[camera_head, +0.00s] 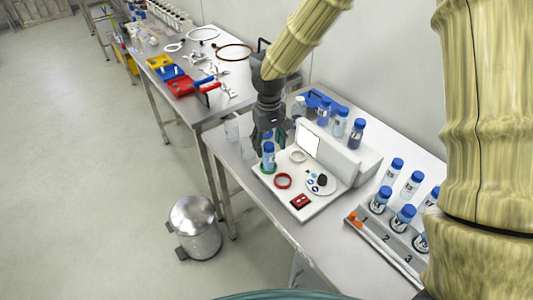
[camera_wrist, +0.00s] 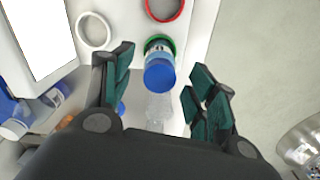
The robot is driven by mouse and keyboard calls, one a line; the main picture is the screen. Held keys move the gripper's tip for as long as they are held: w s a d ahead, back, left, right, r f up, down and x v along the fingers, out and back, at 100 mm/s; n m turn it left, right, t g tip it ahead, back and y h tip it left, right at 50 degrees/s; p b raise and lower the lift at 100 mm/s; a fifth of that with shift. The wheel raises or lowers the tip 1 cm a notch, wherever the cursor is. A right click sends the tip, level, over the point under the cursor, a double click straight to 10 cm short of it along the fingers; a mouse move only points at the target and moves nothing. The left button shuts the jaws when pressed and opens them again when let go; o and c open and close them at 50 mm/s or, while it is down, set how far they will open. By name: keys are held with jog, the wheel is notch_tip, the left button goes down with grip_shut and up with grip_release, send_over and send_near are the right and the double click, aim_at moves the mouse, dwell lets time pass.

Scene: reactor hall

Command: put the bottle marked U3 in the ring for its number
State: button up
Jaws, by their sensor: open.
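A clear bottle with a blue cap (camera_head: 268,148) stands upright in the green ring (camera_head: 263,171) on the white board. The wrist view also shows this bottle (camera_wrist: 159,74) and the green ring (camera_wrist: 170,40). I cannot read its label, so I cannot tell whether it is U3. My gripper (camera_head: 269,136) is open just above and behind it; in the wrist view, its fingers (camera_wrist: 160,66) are on either side of the cap, with gaps. A red ring (camera_head: 283,181) and a white ring (camera_head: 298,156) lie empty on the board.
A rack (camera_head: 372,236) numbered 1, 2, 3 holds several blue-capped bottles at right. More bottles (camera_head: 357,131) stand behind the white device (camera_head: 341,158). A metal bin (camera_head: 195,228) stands on the floor. Another table with tools stands at the back.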

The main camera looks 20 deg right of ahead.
jog(key=shift+r+b, duration=0.8)
jog(key=shift+r, duration=2.85)
jog(key=shift+w, duration=0.2)
